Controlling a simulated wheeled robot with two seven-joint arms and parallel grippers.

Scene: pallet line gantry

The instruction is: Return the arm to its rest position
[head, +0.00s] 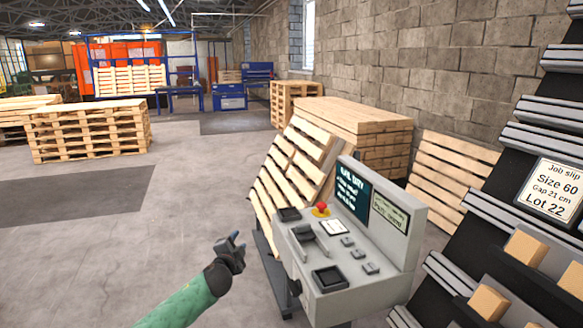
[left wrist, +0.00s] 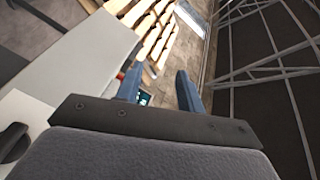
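My left arm, in a green sleeve, comes in from the bottom left of the head view. Its gripper (head: 238,241) is raised over the floor, just left of the grey control console (head: 377,283) and apart from it in the picture. In the left wrist view the two blue-grey fingers of this gripper (left wrist: 158,80) stand apart, with nothing held between them. The console's grey side also shows at the left of that view (left wrist: 85,70). My right gripper is not in view.
The console carries a red button (head: 321,208), switches and a dark screen (head: 353,188). Wooden pallets (head: 297,165) lean behind it. A dark rack (head: 480,215) with a job slip (head: 552,190) and wood blocks stands at right.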

